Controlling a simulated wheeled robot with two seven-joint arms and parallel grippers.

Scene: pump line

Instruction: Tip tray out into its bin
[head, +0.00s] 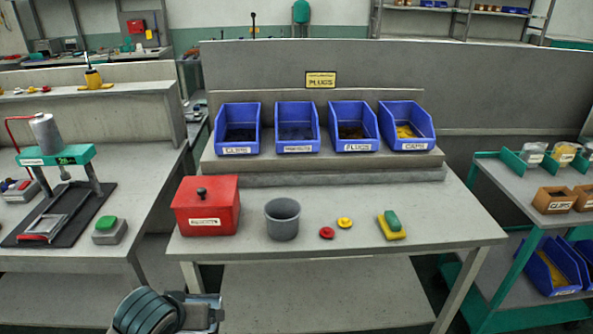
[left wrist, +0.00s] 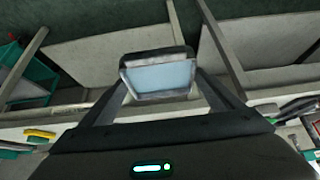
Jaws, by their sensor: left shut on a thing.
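My left gripper (left wrist: 159,62) is shut on a small grey-rimmed thing with a pale blue face (left wrist: 160,78), which looks like the tray; whether anything lies in it I cannot tell. In the head view my left arm is low at the bottom, in front of the bench. Four-sided blue bins stand in a row on the bench's raised shelf: a leftmost bin (head: 238,148), a second bin (head: 298,149), one labelled PLUGS (head: 357,146) and one labelled CAPS (head: 411,145). Which bin is the tray's own I cannot tell. My right gripper is not in view.
On the bench (head: 345,262) stand a red lidded box (head: 207,215), a grey cup (head: 282,222), a red part (head: 327,233), a yellow part (head: 344,223) and a green-and-yellow block (head: 391,226). A press (head: 54,155) is on the left table; a green cart (head: 520,187) stands right.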

